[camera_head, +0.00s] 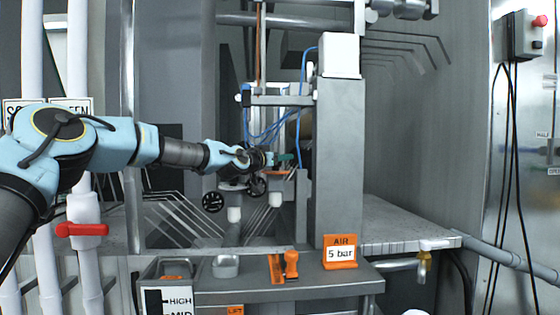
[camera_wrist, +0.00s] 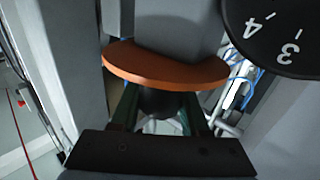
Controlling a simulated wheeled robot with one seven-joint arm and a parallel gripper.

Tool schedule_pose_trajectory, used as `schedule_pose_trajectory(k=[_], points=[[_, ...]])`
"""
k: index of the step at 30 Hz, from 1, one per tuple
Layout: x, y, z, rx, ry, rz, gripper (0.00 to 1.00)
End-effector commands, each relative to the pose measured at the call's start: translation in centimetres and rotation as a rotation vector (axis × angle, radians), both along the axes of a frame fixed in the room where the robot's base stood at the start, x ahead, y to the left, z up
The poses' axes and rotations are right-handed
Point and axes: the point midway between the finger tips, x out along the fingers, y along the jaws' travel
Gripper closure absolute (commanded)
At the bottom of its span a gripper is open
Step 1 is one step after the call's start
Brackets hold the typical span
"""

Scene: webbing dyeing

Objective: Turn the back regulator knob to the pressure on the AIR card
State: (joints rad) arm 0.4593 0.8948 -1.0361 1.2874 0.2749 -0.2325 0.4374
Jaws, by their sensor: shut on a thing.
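The orange AIR card (camera_head: 341,252) reads 5 bar and stands at the front of the grey post. My gripper (camera_head: 287,159) reaches in behind the bench, beside the post. In the wrist view its green fingers (camera_wrist: 158,112) are shut on a dark rounded knob (camera_wrist: 158,101), mostly hidden below an orange curved plate (camera_wrist: 165,70). I take this to be the back regulator knob; its label does not show. A black dial (camera_wrist: 275,38) with white numerals 4 and 3 shows at the upper right, cut by the frame. No pointer reading is clear.
Two black handwheels (camera_head: 213,202) (camera_head: 257,187) are below my forearm. The grey post (camera_head: 340,150) and blue hoses (camera_head: 268,132) stand close to my gripper. An orange handle (camera_head: 291,264) is on the front bench. A red valve lever (camera_head: 82,230) is at left.

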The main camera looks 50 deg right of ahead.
Motion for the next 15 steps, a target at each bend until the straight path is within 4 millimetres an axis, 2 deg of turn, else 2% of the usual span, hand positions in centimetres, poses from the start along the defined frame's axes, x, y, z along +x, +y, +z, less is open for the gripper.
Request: schedule_pose_trajectory(k=[1,15], points=[[-0.34,-0.18,-0.68,-0.003,0.008,-0.028,1.0],[-1.21,-0.24,-0.16,0.002,0.007,-0.212,1.0]])
